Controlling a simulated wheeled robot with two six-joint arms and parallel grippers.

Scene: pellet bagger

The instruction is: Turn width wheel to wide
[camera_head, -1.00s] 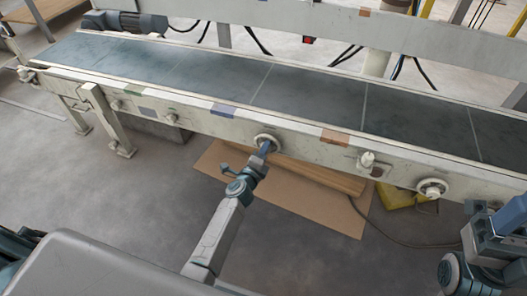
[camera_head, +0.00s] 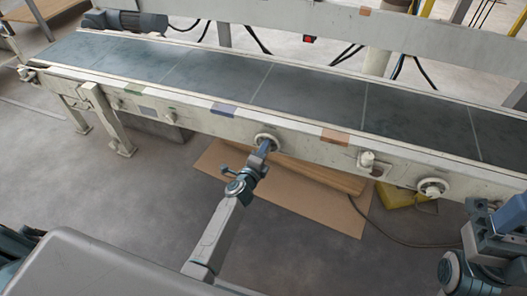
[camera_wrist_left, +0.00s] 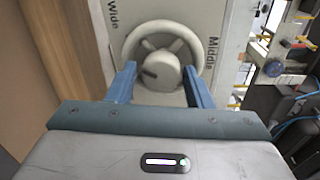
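The width wheel is a pale round handwheel (camera_head: 267,138) on the front side rail of the conveyor. In the left wrist view the wheel (camera_wrist_left: 160,32) has a central hub and a dark pointer on its left side. The word Wide (camera_wrist_left: 112,14) is printed to its left and Middle (camera_wrist_left: 212,58) to its right. My left gripper (camera_head: 264,147) is at the wheel. In the left wrist view its two blue fingers (camera_wrist_left: 160,80) are apart, at either side of the wheel's near part; contact is unclear. My right gripper (camera_head: 511,213) is partly cut off at the right edge.
The dark conveyor belt (camera_head: 310,92) runs across the view. Two other knobs, one (camera_head: 366,160) and another (camera_head: 432,187), stick out of the rail to the right. A cardboard sheet (camera_head: 310,205) lies on the floor beneath, with a yellow object (camera_head: 395,195) beside it.

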